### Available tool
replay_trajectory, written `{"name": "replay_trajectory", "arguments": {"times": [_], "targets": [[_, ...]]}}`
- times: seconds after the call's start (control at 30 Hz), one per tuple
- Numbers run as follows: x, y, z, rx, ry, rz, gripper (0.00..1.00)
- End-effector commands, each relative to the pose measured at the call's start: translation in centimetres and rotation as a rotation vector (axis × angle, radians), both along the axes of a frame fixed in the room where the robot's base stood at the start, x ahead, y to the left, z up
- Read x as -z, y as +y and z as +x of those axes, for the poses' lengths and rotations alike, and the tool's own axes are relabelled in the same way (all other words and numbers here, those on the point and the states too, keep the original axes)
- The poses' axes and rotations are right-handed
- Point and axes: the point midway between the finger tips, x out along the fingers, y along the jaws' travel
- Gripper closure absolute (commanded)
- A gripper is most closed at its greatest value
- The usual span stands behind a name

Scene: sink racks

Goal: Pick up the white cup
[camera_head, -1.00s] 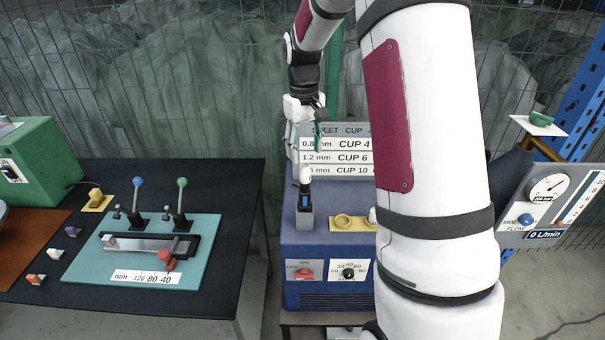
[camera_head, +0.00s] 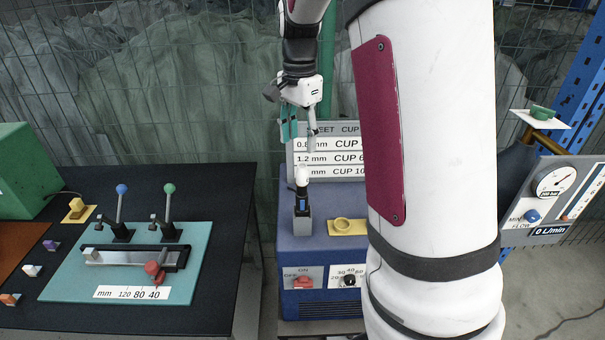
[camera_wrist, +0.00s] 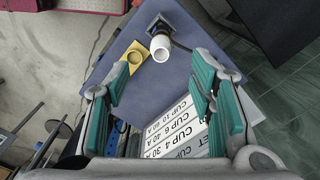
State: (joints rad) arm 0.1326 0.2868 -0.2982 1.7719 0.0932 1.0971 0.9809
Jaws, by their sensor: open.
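The white cup (camera_head: 302,176) sits on top of a dark upright holder (camera_head: 303,222) on the blue machine. It also shows in the wrist view (camera_wrist: 161,46), beyond the fingertips and near the top middle. My gripper (camera_head: 299,138) is above the cup and apart from it. In the wrist view my gripper (camera_wrist: 158,85) is open, with its teal finger pads spread wide and nothing between them.
A sign with cup sizes (camera_head: 325,158) stands behind the cup. A yellow plate with a ring (camera_head: 345,226) lies right of the holder. A black table (camera_head: 225,220) with a teal lever board (camera_head: 70,270) is at the left. A gauge panel (camera_head: 560,190) is at the right.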

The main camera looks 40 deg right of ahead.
Motion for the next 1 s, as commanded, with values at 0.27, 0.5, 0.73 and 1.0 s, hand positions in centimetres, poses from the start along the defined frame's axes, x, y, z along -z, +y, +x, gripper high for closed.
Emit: {"name": "replay_trajectory", "arguments": {"times": [0.27,0.5,0.73,1.0], "targets": [[4.5,0.0,-0.1,-0.003,0.001,0.001,0.50],[6.1,-0.2,-0.1,-0.002,0.002,0.001,0.50],[9.1,-0.8,0.0,-0.004,0.004,0.001,0.50],[10.6,-0.8,0.2,-0.003,-0.001,-0.001,0.50]]}}
